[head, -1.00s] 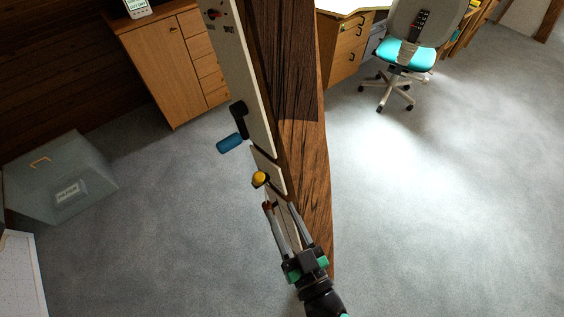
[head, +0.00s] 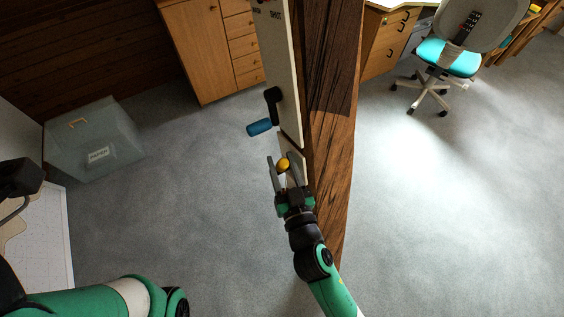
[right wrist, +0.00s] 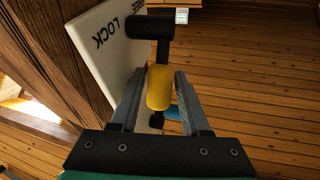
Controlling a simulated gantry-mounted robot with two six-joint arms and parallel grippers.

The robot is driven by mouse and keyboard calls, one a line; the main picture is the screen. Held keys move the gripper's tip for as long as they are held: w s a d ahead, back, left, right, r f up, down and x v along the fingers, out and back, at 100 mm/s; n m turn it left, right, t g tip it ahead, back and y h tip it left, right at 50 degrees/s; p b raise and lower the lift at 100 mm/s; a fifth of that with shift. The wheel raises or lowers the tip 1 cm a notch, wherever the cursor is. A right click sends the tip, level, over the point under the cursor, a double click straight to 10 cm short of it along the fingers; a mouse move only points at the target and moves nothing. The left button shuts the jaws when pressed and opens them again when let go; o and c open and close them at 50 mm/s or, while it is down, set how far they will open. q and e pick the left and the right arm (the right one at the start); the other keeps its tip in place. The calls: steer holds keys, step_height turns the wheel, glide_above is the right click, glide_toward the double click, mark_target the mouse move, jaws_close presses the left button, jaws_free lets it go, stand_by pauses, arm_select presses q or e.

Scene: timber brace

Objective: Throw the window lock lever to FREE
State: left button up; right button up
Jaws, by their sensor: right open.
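The lock lever's yellow grip (head: 283,164) stands out from a pale plate on the timber brace (head: 331,110). In the right wrist view the yellow grip (right wrist: 160,88) sits between my finger ends, with a dark arm and a black cylinder (right wrist: 150,27) above it. The pale plate (right wrist: 112,55) reads LOCK and FREE, upside down. My right gripper (head: 281,160) is open, with a finger on each side of the yellow grip; a gap shows beside it.
A black crank with a blue handle (head: 259,127) stands out from the longer panel just above. A grey box (head: 95,140), a wooden cabinet (head: 207,50) and a turquoise-seated chair (head: 447,58) stand farther off. The carpet around the brace is mostly clear.

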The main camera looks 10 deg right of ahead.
steer(key=shift+c, duration=0.2)
jaws_close()
stand_by(1.2)
